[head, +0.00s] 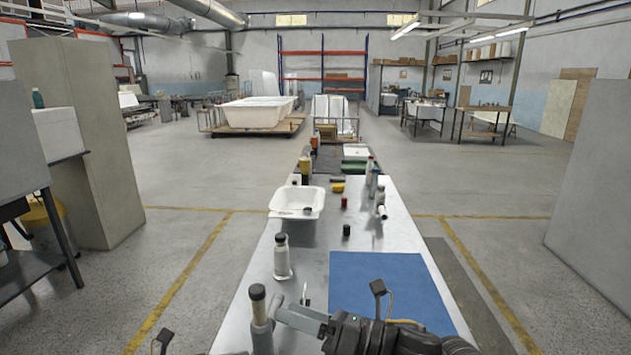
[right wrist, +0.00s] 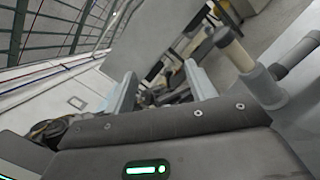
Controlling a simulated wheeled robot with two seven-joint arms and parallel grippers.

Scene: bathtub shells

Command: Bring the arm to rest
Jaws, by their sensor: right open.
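My right arm comes in from the bottom right in the head view, low over the near end of the long work table (head: 240,325). Its gripper (head: 290,314) points left and is open. In the right wrist view the two grey fingers (right wrist: 163,82) stand apart with nothing held between them. My left gripper does not show.
A blue mat (head: 385,275) lies beside my right arm. Another bottle (head: 282,262), a white tray (head: 284,200) and a small black item (head: 346,231) stand further up the table. Several bottles stand along its right edge. Grey cabinets (head: 85,140) flank the floor.

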